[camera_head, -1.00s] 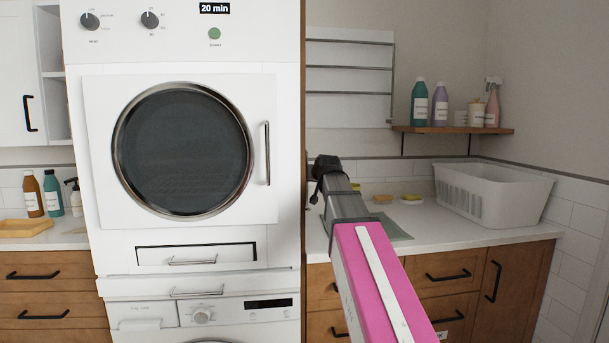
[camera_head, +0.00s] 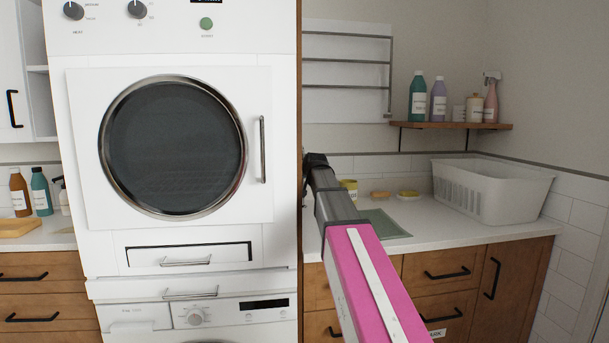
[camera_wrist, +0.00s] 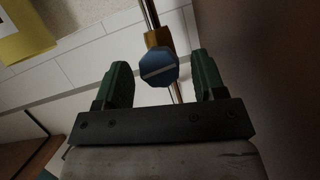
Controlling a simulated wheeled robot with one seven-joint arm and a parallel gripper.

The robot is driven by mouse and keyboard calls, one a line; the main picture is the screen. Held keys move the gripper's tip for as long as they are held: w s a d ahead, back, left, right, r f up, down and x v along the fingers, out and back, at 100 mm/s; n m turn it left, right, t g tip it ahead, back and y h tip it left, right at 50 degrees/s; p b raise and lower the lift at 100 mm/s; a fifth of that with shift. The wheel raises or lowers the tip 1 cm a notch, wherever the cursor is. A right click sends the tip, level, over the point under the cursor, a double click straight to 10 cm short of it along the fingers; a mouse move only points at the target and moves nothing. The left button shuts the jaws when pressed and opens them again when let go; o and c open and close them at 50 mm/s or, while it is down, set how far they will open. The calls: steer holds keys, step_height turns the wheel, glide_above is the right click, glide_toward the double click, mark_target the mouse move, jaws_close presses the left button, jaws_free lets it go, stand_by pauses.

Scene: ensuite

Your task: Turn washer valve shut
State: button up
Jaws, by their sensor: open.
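In the wrist view, a blue faceted valve knob (camera_wrist: 158,76) with a pale line across its face sits on a brass body (camera_wrist: 158,38) on a thin copper pipe. My gripper (camera_wrist: 161,68) is open. Its two green fingers stand on either side of the knob, with gaps that show on both sides. In the head view, my arm reaches to the right edge of the machine stack, and the fingers and valve are hidden there. The washer (camera_head: 240,318) shows only its top panel, under the dryer (camera_head: 250,225).
The dryer's side is close to my arm's end. To the right, a counter (camera_head: 435,220) carries a white basket (camera_head: 490,195), a green mat (camera_head: 385,226) and small items. A shelf (camera_head: 455,126) with bottles hangs above. In the wrist view, a dark surface fills the right side.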

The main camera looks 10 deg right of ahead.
steer(key=shift+x, duration=0.75)
steer(key=shift+c, duration=0.4)
steer(key=c, duration=0.9)
steer(key=shift+o, duration=0.2)
steer(key=shift+m+y, duration=0.3)
steer(key=shift+m, duration=0.2)
steer(key=o, duration=0.9)
steer(key=shift+o, duration=0.2)
